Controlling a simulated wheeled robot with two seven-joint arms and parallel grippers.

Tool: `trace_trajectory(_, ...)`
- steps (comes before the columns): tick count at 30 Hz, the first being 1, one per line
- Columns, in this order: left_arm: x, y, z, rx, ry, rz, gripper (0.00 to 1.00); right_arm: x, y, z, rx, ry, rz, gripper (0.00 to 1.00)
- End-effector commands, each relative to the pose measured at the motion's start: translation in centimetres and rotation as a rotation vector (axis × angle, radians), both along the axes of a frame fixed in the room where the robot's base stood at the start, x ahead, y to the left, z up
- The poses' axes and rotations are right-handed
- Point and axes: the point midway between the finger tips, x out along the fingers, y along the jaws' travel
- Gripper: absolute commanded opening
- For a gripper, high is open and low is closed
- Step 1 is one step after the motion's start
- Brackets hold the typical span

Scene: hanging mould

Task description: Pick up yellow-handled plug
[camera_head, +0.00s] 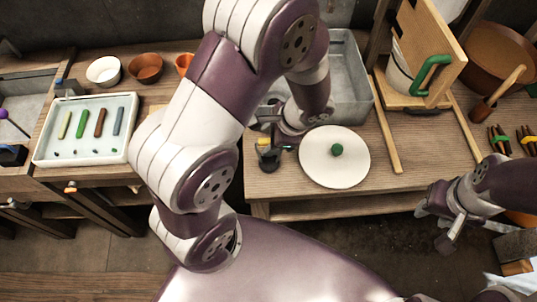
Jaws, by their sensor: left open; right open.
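A small yellow piece (263,141), which looks like the handle of the yellow-handled plug, shows near the front left of the wooden table. It is partly hidden by dark gripper parts, and the rest of the plug is hard to make out. My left gripper (271,146) reaches down from above right at this spot, with its fingers close to the yellow piece. It is open, and I cannot tell whether the fingers touch the plug. My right gripper (446,220) is open and empty at the right, in front of the table and far from the plug.
A round white lid with a green knob (336,168) lies just right of the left gripper. A grey metal basin (350,104) stands behind. A wooden frame with a green handle (433,62) is at the back right. A white tray (85,157) with coloured sticks lies left.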

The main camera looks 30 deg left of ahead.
Motion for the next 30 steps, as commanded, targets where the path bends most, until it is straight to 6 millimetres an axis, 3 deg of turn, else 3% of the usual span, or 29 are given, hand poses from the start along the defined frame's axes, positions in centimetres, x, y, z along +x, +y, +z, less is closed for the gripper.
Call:
trace_trajectory(4,-0.1,1.0,-2.2,0.000,0.000,0.001,0.53,0.0,0.0,-0.4,0.000,0.000,-0.001,0.43)
trace_trajectory(11,0.0,1.2,-2.5,-0.001,-0.002,0.000,0.53,0.0,0.0,-0.4,0.000,0.000,0.000,0.43)
trace_trajectory(12,0.0,1.2,-2.5,-0.001,-0.002,0.000,0.49,0.0,0.0,-0.4,0.000,0.000,0.000,0.43)
trace_trajectory(17,0.0,1.2,-2.5,-0.001,-0.002,0.000,0.00,0.0,0.0,-0.4,0.000,0.000,0.000,0.43)
trace_trajectory(26,0.0,1.2,-2.4,-0.001,-0.003,0.001,0.00,0.0,0.0,-0.4,0.000,0.000,0.000,0.43)
trace_trajectory(30,0.0,1.2,-1.4,-0.001,-0.004,0.002,0.00,0.0,0.0,-0.1,0.000,0.000,0.000,0.43)
